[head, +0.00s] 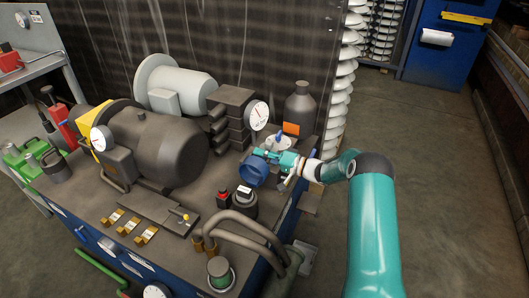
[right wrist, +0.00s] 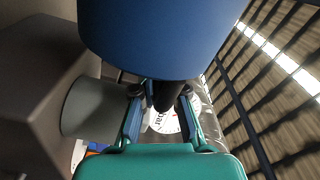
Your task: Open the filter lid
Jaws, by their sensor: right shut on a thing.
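A blue round filter part (head: 253,172) stands at the right end of the bench in the head view. It fills the top of the right wrist view as a large blue cylinder (right wrist: 160,35). I cannot tell where its lid meets its body. My right gripper (head: 272,156) is at its upper right side. In the right wrist view the fingers (right wrist: 162,96) are closed around a dark handle (right wrist: 164,97) just below the blue cylinder. The handle's far end is hidden. My left gripper is not in view.
A round gauge (head: 257,115) and a dark bottle (head: 299,107) stand behind the filter. A large motor (head: 160,145) fills the bench's left side. The floor on the right is free.

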